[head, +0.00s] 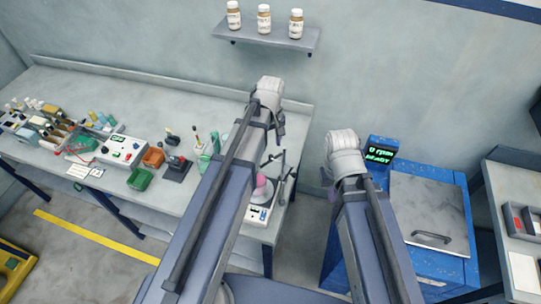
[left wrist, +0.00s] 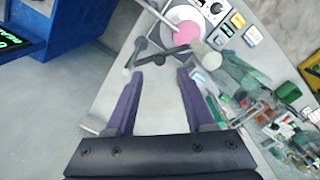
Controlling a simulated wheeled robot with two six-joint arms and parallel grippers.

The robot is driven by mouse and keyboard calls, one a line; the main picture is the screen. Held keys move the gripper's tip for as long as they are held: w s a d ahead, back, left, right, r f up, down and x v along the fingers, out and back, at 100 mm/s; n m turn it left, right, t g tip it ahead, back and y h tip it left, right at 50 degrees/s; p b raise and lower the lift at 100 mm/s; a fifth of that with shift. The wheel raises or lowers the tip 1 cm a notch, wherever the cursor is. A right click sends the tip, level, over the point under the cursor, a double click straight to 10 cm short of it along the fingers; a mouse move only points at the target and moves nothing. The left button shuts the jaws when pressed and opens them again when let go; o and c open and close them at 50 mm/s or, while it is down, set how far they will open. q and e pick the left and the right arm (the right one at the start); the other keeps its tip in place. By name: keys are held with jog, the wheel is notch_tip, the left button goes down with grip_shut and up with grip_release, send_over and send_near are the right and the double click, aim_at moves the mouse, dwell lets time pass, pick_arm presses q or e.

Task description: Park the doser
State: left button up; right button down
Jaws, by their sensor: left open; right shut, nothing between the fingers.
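I cannot tell for sure which item is the doser. On the bench's right end, a stirrer-like device (head: 258,214) with a white front panel carries a pink round vessel (head: 262,187). A grey stand with thin arms (head: 282,168) is beside it. The left wrist view also shows the pink vessel (left wrist: 187,33) and dark stand arms (left wrist: 143,56). My left gripper (left wrist: 158,72) is open and empty, with its purple fingers pointing toward the stand. In the head view my left gripper (head: 281,133) is above the bench. My right gripper (head: 327,183) is shut, mostly hidden by its arm.
Green bottles (head: 211,148), a dark handled device (head: 176,168), orange (head: 153,157) and green (head: 141,179) bins and a white control box (head: 121,149) line the bench. A blue cabinet (head: 430,262) with a lit display (head: 380,153) stands right. A wall shelf (head: 266,35) holds jars.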

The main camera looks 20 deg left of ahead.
aim_at(271, 156)
pick_arm(q)
notch_tip(271, 156, down, 6)
jog(key=b, duration=0.5)
jog(key=shift+f, duration=0.15)
grip_shut()
dwell(1.2)
